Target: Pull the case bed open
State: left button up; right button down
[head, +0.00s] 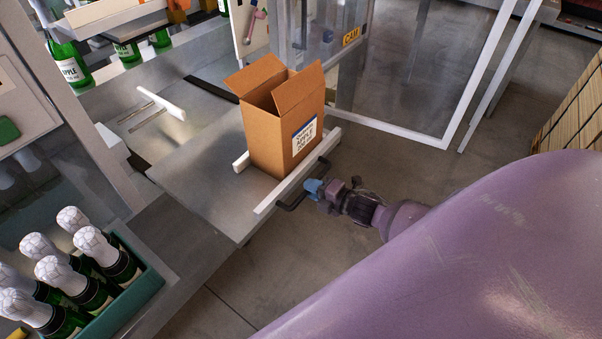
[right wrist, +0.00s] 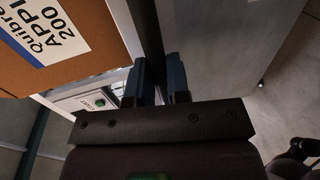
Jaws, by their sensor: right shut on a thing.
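The case bed (head: 200,180) is a grey metal plate with white guide rails, and it juts out from the machine. A black bar handle (head: 292,204) is fixed along its right side, beside the long white rail (head: 297,172). An open brown carton (head: 268,135) with a white label stands upright on the bed between the rails. My right gripper (head: 314,187) is shut on the handle. My left gripper is out of view.
A teal crate (head: 145,288) of foil-topped green bottles stands at the lower left. More green bottles (head: 70,65) stand at the upper left. A white-framed glass door (head: 405,138) is behind the carton. The floor right of the bed is clear.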

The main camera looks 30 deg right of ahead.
jog(key=shift+s+d, duration=0.2)
jog(key=shift+s, duration=0.25)
jog(key=c, duration=1.2)
grip_release()
jog(key=shift+o, duration=0.5)
jog(key=v, duration=1)
jog(key=shift+s, duration=0.35)
jog(key=shift+d, duration=0.1)
